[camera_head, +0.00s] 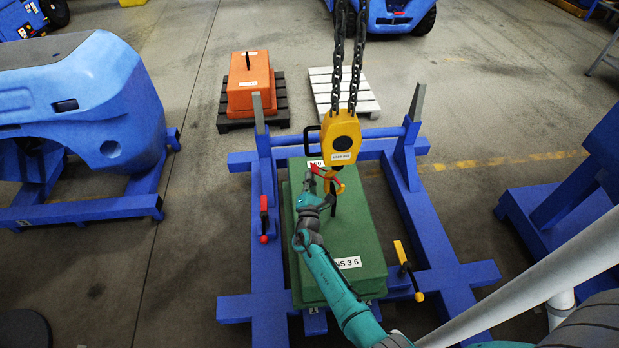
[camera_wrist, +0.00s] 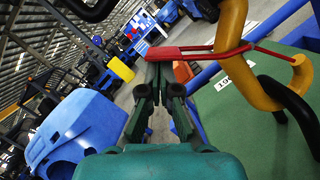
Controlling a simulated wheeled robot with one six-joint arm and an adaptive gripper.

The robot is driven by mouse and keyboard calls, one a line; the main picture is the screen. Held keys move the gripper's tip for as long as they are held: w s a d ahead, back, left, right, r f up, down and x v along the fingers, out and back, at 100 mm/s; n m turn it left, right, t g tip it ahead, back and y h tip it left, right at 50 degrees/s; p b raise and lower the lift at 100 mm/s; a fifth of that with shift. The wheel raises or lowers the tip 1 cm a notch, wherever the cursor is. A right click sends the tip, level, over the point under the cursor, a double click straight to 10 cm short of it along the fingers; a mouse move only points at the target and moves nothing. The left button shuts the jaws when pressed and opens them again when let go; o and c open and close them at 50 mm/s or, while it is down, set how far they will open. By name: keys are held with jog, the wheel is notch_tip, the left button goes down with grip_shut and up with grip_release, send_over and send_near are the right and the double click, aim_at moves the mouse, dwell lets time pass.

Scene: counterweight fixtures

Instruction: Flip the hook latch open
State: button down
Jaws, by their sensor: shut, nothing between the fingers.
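The yellow hook (camera_head: 338,185) hangs below the yellow hoist block (camera_head: 341,138) over the green counterweight (camera_head: 355,235). In the wrist view the hook (camera_wrist: 254,88) curves at the right, with a black lifting loop (camera_wrist: 293,105) passing at its bend. The red latch (camera_wrist: 180,51) reaches left from the hook's shank, and a thin red bar runs right towards the hook's tip. The latch also shows in the head view (camera_head: 317,169). My gripper (camera_wrist: 160,62) is shut and empty, with its fingertips close to the latch's wide left end. I cannot tell whether they touch.
Two chains (camera_head: 347,60) hold the hoist block. A blue frame (camera_head: 437,240) with upright posts surrounds the counterweight. A red-handled lever (camera_head: 264,218) and a yellow-handled one (camera_head: 402,257) stand at its sides. An orange weight (camera_head: 249,84) sits on a dark pallet behind.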

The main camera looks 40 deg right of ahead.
aim_at(316, 170)
jog(key=shift+d+r+m, duration=0.1)
jog(key=shift+r+m, duration=0.25)
jog(key=shift+m, duration=0.25)
jog(key=shift+s+d+r+m+g, duration=0.2)
jog(key=shift+r+m+g, duration=0.25)
jog(key=shift+m, duration=0.35)
jog(key=m, duration=0.1)
jog(key=d+r+m, duration=0.1)
jog(key=shift+s+r+m+g, duration=0.25)
jog(key=shift+s+m+g, duration=0.05)
jog(key=shift+s+g, duration=0.05)
jog(key=shift+s+d+r, duration=0.2)
jog(key=shift+d+r, duration=0.05)
jog(key=shift+d, duration=0.05)
jog(key=v, duration=1.2)
jog(key=shift+f, duration=0.2)
